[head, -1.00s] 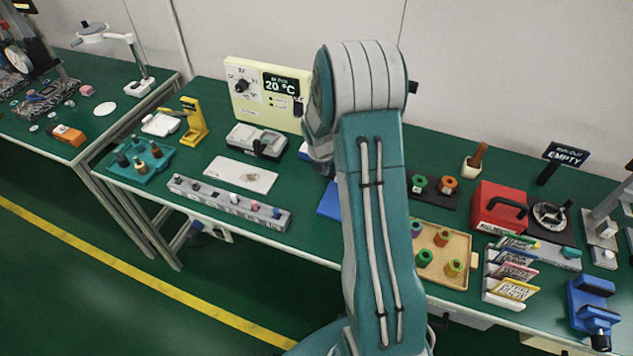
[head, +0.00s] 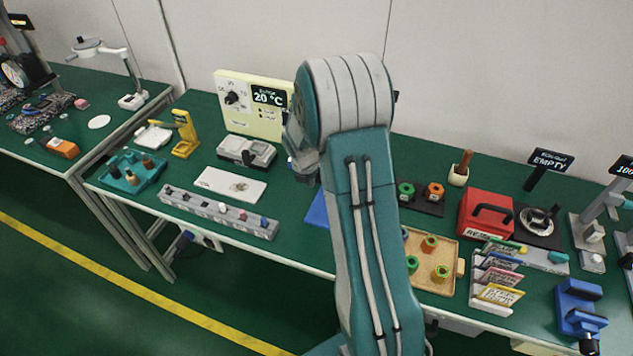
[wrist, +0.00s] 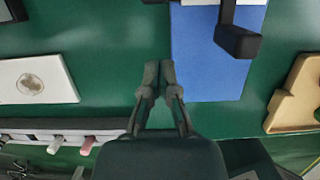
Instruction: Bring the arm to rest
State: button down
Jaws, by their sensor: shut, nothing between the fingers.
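My gripper (wrist: 158,78) shows in the wrist view with its two dark fingers together and nothing between them. It is above the green bench top (wrist: 115,40), just left of a blue mat (wrist: 205,70). In the head view my arm is raised and folded in the middle of the picture, in front of the bench. The fingertips are hidden there behind the arm, and part of the wrist shows at its left side.
A yellow panel (head: 245,118) reading 20 °C stands at the back. A grey block with several knobs (head: 190,205) and a white plate (head: 230,184) lie left of my arm. A wooden tray (head: 452,262), a red box (head: 485,214) and a card rack (head: 495,295) stand right.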

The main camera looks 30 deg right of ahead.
jog(key=v, duration=0.8)
jog(key=s+a+r+m+t, duration=0.1)
jog(key=s+a+r+m, duration=0.4)
jog(key=r+m, duration=0.2)
jog(key=s+a+r+m+t, duration=0.1)
jog(key=s+a+r+m, duration=0.45)
jog(key=r, duration=0.25)
jog(key=s+a+r+m+t+y, duration=0.1)
jog(key=s+a+m, duration=0.2)
jog(key=s+m, duration=0.3)
jog(key=s+a+r+m+t+y, duration=0.1)
jog(key=s+a+r+m, duration=0.1)
jog(key=s+m, duration=0.5)
jog(key=shift+s+a+r, duration=0.2)
jog(key=shift+s+a, duration=0.3)
jog(key=shift+s, duration=0.35)
